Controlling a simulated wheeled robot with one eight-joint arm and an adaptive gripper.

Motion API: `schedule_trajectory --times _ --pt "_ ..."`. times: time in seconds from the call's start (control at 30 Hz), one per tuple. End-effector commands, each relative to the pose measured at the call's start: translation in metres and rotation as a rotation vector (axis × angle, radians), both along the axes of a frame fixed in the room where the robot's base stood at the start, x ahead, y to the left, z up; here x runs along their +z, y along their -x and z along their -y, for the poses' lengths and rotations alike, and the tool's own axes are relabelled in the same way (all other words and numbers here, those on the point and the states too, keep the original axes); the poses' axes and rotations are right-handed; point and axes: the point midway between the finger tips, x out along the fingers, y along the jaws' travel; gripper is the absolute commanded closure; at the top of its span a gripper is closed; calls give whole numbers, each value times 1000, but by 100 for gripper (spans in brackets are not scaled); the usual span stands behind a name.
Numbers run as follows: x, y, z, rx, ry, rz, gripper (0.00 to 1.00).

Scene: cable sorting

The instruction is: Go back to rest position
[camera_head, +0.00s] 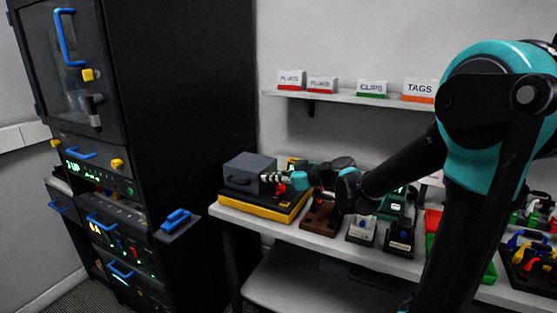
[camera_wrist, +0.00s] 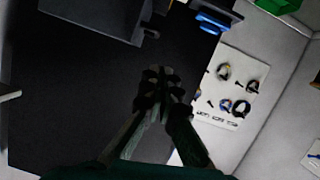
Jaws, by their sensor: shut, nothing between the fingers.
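My gripper (camera_head: 272,178) is at the end of my arm, beside the grey box with a handle (camera_head: 247,172) in the head view. I cannot tell whether it touches the box. In the wrist view my gripper (camera_wrist: 160,82) shows its dark fingers together in front of a dark surface, with nothing held. My teal and black arm crosses the right half of the head view and hides part of the table.
A black cabinet (camera_head: 190,110) with blue handles stands at the left. The table (camera_head: 262,228) holds a yellow-and-black case (camera_head: 258,206), small devices and coloured bins. A wall shelf (camera_head: 335,97) carries label boxes. The wrist view shows a white panel with cable loops (camera_wrist: 225,90).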

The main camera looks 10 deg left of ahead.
Motion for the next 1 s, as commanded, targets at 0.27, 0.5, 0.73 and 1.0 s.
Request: schedule_trajectory --times 0.27,0.5,0.73,1.0 --pt "-98 70 104 -294 225 -422 100" --pt "-172 139 215 -745 370 -734 100" --pt "-204 186 287 -1096 410 -858 100" --pt "-210 197 303 -1181 412 -877 100"
